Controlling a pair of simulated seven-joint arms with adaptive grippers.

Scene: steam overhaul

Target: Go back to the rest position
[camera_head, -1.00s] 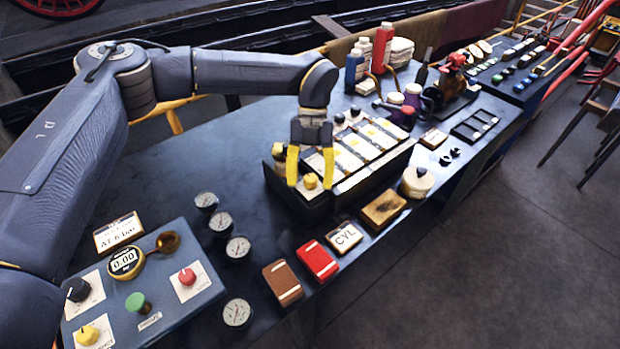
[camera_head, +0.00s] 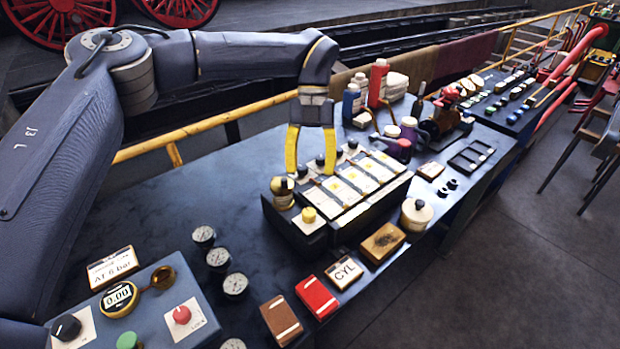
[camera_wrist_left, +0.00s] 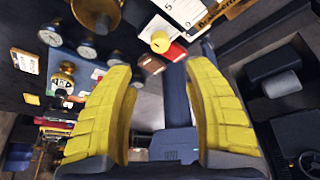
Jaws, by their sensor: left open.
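My left gripper (camera_head: 310,160) has yellow fingers spread apart, with nothing between them. In the head view it hangs above the back left part of the valve tray (camera_head: 296,236), a dark block with a row of white labelled panels and knobs. In the left wrist view the two yellow fingers (camera_wrist_left: 165,110) also stand apart and empty. A yellow knob (camera_head: 309,215) sits on the front left panel of the tray, clear of the fingers; it also shows in the left wrist view (camera_wrist_left: 160,42). My right gripper is not in view.
A control box (camera_head: 180,285) with knobs and a gauge stands at the front left. Several round gauges (camera_head: 218,258) lie beside it. Red (camera_head: 316,297) and brown (camera_head: 281,318) blocks line the front edge. Bottles (camera_head: 378,82) stand behind the tray. The bench's left middle is clear.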

